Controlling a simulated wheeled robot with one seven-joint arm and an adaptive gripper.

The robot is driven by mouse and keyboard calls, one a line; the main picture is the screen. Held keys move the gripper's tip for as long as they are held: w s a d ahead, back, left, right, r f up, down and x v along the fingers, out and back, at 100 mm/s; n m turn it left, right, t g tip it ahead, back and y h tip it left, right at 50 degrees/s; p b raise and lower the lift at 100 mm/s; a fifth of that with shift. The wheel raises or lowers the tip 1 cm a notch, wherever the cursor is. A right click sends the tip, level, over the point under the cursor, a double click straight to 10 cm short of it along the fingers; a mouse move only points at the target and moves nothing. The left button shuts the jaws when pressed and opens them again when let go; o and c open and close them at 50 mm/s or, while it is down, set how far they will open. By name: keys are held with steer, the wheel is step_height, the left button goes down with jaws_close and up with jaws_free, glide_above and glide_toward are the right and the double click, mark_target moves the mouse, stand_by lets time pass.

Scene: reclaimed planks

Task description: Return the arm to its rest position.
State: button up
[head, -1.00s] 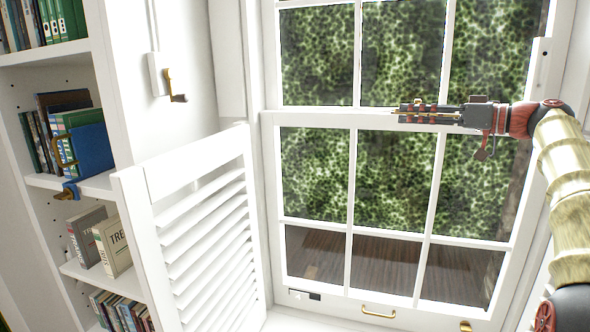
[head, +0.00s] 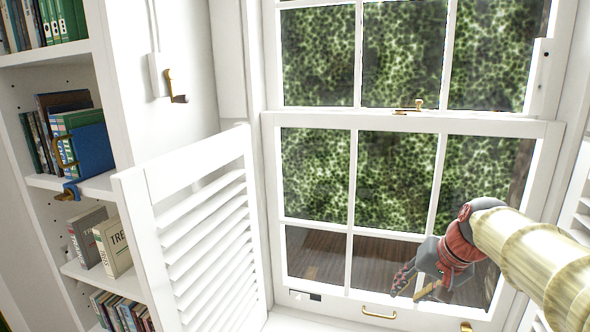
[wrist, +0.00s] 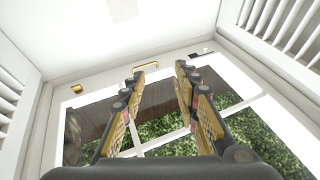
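My gripper (head: 412,290) is at the lower right in the head view, in front of the window's lower panes and pointing down and left. In the wrist view my gripper (wrist: 158,80) shows two fingers spread apart with nothing between them. It is open and empty. My arm comes in from the right edge in the head view. Part of the lower sash (head: 433,311) is hidden behind the gripper and arm.
The window (head: 355,122) has a brass latch (head: 408,109) at its middle rail and a brass handle (head: 379,314) at the bottom, near my gripper. A louvered shutter (head: 208,245) stands at left beside a bookshelf (head: 90,186). Another shutter (head: 583,212) edges the right.

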steer(key=s+a+f+n, duration=0.1)
steer(key=s+a+n, duration=0.1)
steer(key=s, duration=0.5)
steer(key=s+a+f+n+h, duration=0.1)
steer(key=s+a+f, duration=0.1)
steer(key=s, duration=0.5)
steer(key=s+a+f+n+h, duration=0.1)
steer(key=s+a+f+n, duration=0.1)
steer(key=s+a, duration=0.2)
steer(key=s, duration=0.3)
steer(key=shift+s+f+n+t, duration=0.25)
steer(key=shift+s+n+t, duration=0.05)
steer(key=shift+a, duration=0.1)
stand_by(0.4)
